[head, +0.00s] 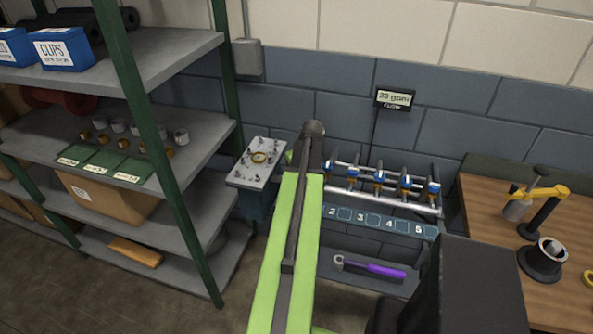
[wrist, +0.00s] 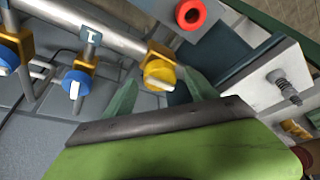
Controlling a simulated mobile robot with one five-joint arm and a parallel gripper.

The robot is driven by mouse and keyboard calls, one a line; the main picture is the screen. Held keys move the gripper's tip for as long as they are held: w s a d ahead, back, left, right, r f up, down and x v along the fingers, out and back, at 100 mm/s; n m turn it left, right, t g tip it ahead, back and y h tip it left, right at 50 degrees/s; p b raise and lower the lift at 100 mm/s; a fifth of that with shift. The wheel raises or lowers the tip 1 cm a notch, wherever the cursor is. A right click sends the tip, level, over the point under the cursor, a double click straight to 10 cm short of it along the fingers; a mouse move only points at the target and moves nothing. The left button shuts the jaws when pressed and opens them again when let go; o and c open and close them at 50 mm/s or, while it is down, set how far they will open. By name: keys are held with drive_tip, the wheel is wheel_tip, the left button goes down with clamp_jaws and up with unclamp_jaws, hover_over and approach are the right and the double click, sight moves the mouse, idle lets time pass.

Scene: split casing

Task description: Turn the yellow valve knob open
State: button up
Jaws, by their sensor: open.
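The yellow valve knob (wrist: 160,75) shows in the wrist view, mounted by a brass-coloured body on a grey pipe. It has a pale mark on its face. My gripper (wrist: 161,84) is open, with one green finger on each side of the knob. I cannot tell whether either finger touches it. In the head view my arm covers the left end of the valve row, and the yellow knob is not seen there. Blue valve knobs (wrist: 78,84) sit along the same pipe to the left in the wrist view; they also show in the head view (head: 380,176).
A light plate with a yellow ring (head: 243,176) stands left of my arm, beside a green-posted shelf (head: 195,138). A numbered strip (head: 390,226) and a purple-handled tool (head: 385,270) lie below the valves. A wooden bench (head: 490,225) is at right. A red ring (wrist: 190,14) is near the pipe.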

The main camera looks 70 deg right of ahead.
drive_tip(key=p+v, duration=1.5)
drive_tip(key=v, duration=0.2)
drive_tip(key=shift+f, duration=0.1)
